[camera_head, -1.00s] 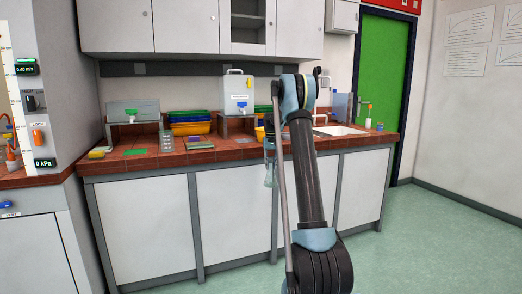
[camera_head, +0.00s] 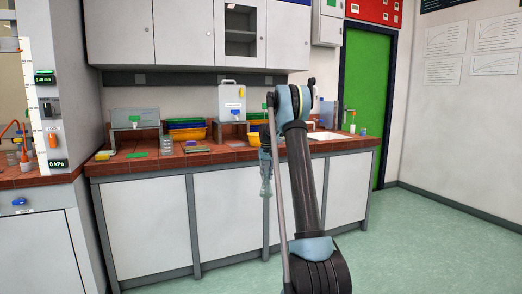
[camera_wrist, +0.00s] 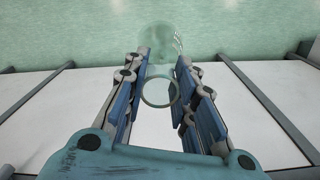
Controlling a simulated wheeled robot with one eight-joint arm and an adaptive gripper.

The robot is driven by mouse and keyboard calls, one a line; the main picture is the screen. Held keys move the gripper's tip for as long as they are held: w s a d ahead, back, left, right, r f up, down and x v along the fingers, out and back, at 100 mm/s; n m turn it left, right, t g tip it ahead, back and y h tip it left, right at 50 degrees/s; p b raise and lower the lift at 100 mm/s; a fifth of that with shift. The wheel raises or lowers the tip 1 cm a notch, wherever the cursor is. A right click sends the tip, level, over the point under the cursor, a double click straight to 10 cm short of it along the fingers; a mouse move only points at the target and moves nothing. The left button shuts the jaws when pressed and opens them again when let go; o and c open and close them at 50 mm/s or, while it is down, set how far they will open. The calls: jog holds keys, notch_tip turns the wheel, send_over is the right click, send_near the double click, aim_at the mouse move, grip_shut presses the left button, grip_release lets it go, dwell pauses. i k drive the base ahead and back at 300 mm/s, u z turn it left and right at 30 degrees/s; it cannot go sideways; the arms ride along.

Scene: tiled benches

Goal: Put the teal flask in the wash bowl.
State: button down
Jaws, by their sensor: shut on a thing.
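The teal flask (camera_head: 266,182) is see-through and hangs below my gripper (camera_head: 264,152) in the head view, in front of the bench's cupboard doors. In the wrist view my gripper (camera_wrist: 160,80) is shut on the flask's neck. The flask's round mouth (camera_wrist: 159,105) shows between the fingers, and its pale body (camera_wrist: 163,45) shows beyond them over the floor. A yellow tub (camera_head: 253,139) stands on the bench behind my arm, partly hidden. I cannot tell whether it is the wash bowl. A white sink (camera_head: 326,136) lies to its right.
The tiled bench (camera_head: 225,150) carries stacked coloured trays (camera_head: 186,130), a white canister (camera_head: 232,100) on a stand and small glassware at the left. Wall cupboards (camera_head: 180,35) hang above. Open floor (camera_head: 420,235) lies to the right, before the green door (camera_head: 363,110).

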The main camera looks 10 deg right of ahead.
aim_at(257, 145)
jog(key=z, duration=1.4)
jog(key=i, duration=1.1)
jog(key=u, duration=1.45)
